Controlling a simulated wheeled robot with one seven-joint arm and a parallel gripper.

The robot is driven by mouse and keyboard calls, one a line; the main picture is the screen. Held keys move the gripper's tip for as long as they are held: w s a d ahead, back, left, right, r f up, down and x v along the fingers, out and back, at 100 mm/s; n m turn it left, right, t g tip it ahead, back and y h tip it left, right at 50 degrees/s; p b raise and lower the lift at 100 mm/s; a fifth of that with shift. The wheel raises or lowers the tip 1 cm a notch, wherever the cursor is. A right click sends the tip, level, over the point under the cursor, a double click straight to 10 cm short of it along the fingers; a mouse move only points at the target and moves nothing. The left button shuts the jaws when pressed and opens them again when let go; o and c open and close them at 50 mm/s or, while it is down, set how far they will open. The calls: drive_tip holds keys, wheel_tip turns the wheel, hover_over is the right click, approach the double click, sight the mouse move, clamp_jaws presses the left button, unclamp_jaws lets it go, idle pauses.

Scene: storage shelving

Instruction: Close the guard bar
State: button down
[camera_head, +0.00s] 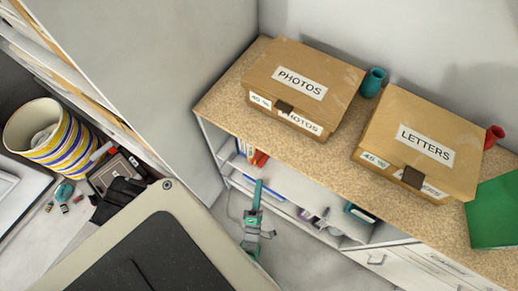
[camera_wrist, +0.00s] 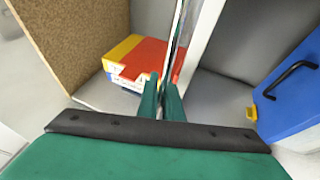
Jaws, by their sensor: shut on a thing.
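My gripper (camera_head: 259,184) reaches into the open shelf under the speckled top in the head view. In the wrist view its two green fingers (camera_wrist: 163,85) are close together on a thin, shiny strip (camera_wrist: 181,35), which looks like the guard bar. The strip runs up out of the picture. Where the fingers meet it is partly hidden, and its full length cannot be told. In the head view I cannot clearly pick the bar out from the pale shelf edges.
A blue object with a black handle (camera_wrist: 295,90) is at right. Boxes marked PHOTOS (camera_head: 325,75) and LETTERS (camera_head: 400,120) sit on the speckled top (camera_head: 225,95). A striped cup (camera_head: 65,140) stands at left.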

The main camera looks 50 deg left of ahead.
drive_tip(key=w+r+m+g+h, duration=0.1)
drive_tip(key=g+h, duration=0.1)
drive_tip(key=g, duration=0.2)
drive_tip(key=w+r+m+g+h, duration=0.1)
drive_tip(key=m+g+h, duration=0.1)
drive_tip(key=g, duration=0.2)
drive_tip(key=a+m+g+h, duration=0.1)
drive_tip(key=m+g+h, duration=0.1)
drive_tip(key=g+h, duration=0.1)
drive_tip(key=shift+w+r+g, duration=0.4)
drive_tip(key=shift+g, duration=0.5)
drive_tip(key=shift+w+d+f+g+h, duration=0.1)
drive_tip(key=shift+w+g+h, duration=0.2)
drive_tip(key=shift+g, duration=0.8)
drive_tip(key=shift+m+g, duration=0.3)
drive_tip(key=shift+g, duration=0.1)
drive_tip(key=shift+f, duration=0.1)
drive_tip(key=c, duration=2.2)
unclamp_jaws()
